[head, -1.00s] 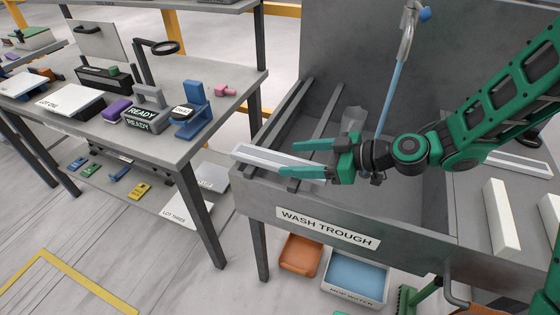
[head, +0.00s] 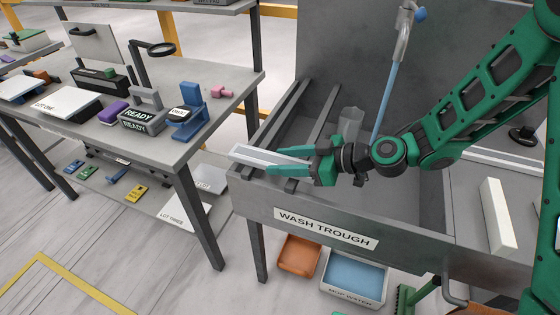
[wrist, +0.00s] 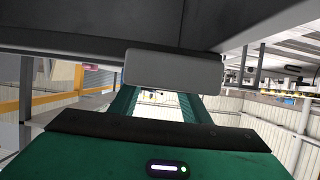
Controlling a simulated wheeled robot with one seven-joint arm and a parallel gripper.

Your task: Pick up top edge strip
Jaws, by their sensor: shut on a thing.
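The top edge strip (head: 247,154) is a long pale strip at the left end of the wash trough, over its rails. My gripper (head: 277,159) reaches it from the right and is shut on it, a green finger along each side. The fingers hide part of the strip. In the wrist view a grey block-like face, likely the strip (wrist: 172,70), spans the tips of my two green fingers. I cannot tell whether the strip still touches the rails.
The wash trough (head: 400,250) has a raised front wall and a tall back panel. A blue spray wand (head: 392,88) hangs behind my gripper. The workbench (head: 180,147) is at left, with a gap between.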

